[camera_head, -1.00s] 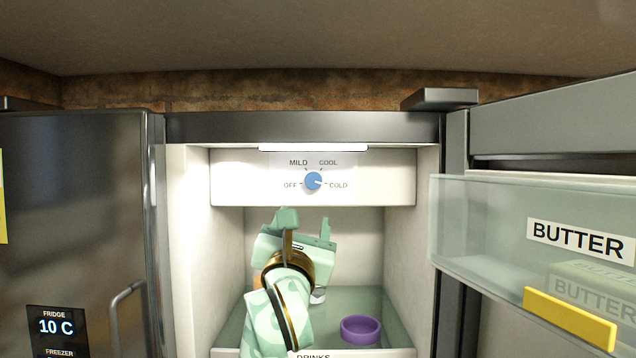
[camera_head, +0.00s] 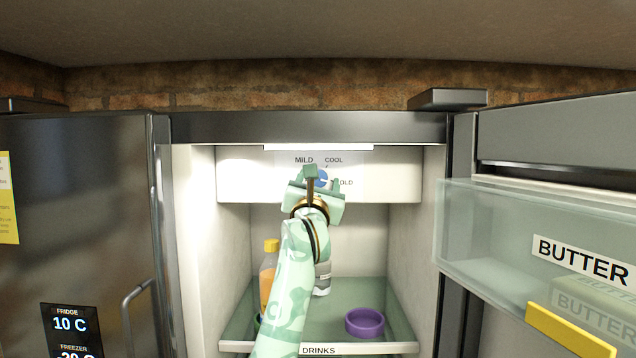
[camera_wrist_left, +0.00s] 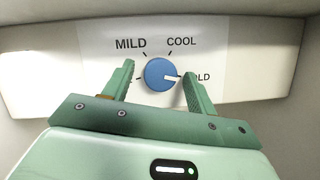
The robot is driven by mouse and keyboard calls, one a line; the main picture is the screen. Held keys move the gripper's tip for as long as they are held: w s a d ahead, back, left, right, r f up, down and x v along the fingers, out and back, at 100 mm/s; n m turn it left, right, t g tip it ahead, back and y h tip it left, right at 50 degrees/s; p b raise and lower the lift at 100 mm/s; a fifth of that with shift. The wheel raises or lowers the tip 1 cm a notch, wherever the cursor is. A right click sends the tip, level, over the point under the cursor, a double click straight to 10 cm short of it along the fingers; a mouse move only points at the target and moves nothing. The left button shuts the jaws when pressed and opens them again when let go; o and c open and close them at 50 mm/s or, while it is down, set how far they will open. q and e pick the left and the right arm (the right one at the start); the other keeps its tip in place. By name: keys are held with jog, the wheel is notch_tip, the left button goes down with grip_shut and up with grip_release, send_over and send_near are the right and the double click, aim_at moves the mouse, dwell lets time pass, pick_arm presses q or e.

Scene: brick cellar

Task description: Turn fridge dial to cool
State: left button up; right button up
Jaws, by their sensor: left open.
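The blue fridge dial (camera_head: 321,177) is on the white panel (camera_head: 240,180) at the top of the open fridge. The head view shows it partly covered by my left gripper (camera_head: 322,175). In the left wrist view the dial (camera_wrist_left: 160,74) lies between the two green fingers of my left gripper (camera_wrist_left: 158,85), which are open with gaps to the dial's sides. The dial's white mark points right, toward COLD, whose label is partly hidden by the right finger. The COOL label (camera_wrist_left: 181,41) is at upper right and MILD (camera_wrist_left: 130,43) at upper left. My right gripper is out of view.
Below the panel is a glass shelf labelled DRINKS (camera_head: 319,350) with a purple ring-shaped dish (camera_head: 364,322) and an orange bottle (camera_head: 269,270). The open door with a BUTTER bin (camera_head: 470,225) stands at right. A closed steel door (camera_head: 90,210) is at left.

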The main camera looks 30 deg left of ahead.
pick_arm(q)
jog(key=c, duration=1)
